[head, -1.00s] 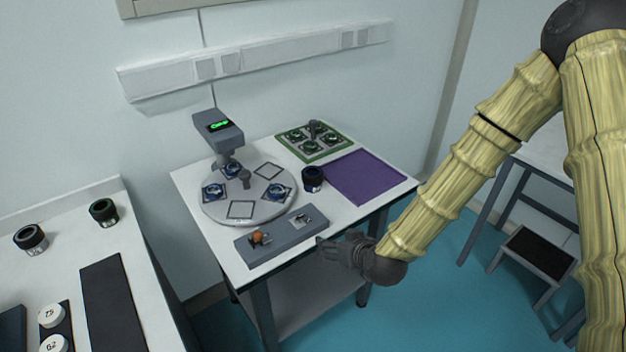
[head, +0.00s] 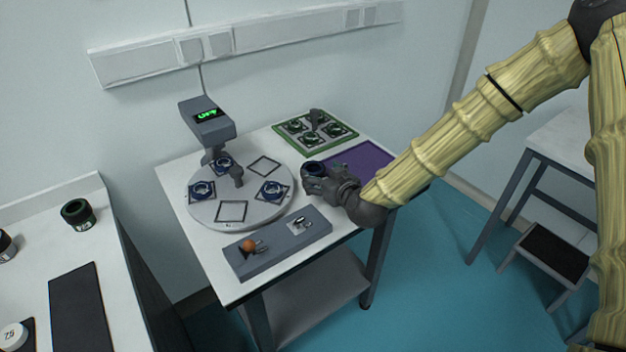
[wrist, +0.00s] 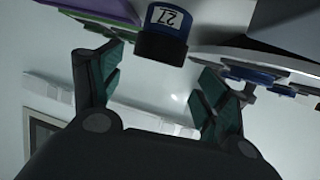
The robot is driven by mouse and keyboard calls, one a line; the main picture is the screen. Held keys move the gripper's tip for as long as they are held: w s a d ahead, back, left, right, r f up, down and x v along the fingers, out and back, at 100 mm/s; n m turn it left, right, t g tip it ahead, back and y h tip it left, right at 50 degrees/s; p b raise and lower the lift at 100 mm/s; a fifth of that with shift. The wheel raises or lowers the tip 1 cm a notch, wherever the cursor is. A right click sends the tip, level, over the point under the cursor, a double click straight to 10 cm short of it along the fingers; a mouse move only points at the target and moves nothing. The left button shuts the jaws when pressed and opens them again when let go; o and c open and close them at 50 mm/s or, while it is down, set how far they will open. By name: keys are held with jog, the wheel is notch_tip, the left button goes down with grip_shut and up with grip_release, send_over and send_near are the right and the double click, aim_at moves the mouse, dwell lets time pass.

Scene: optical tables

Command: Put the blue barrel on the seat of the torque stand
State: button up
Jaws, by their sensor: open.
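The blue barrel (head: 314,166) stands on the white table, right of the round grey turntable (head: 245,210). My gripper (head: 313,184) is open beside it, partly hiding it in the head view. In the wrist view, the barrel (wrist: 162,22) shows a blue body, a dark end and a "27" label. It lies just beyond and between the spread fingertips of my gripper (wrist: 163,62), with clear gaps. A grey post with a green display (head: 207,120) stands at the turntable's back. A long grey block (head: 282,243) bears an orange knob. I cannot tell which device is the torque stand.
The turntable holds several blue ringed parts and outlined squares. A green-framed tray (head: 332,136) lies at the back and a purple mat (head: 375,157) at the right. Another table at left carries a dark green-banded jar (head: 77,214). A step stool (head: 553,252) is at right.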

aim_at(313, 168)
jog(key=shift+p+x, duration=1.05)
jog(key=shift+x, duration=2.35)
jog(key=shift+d, duration=0.15)
jog(key=c, duration=0.9)
jog(key=shift+r, duration=0.1)
jog(key=shift+c, duration=0.5)
jog(key=shift+w+r, duration=0.1)
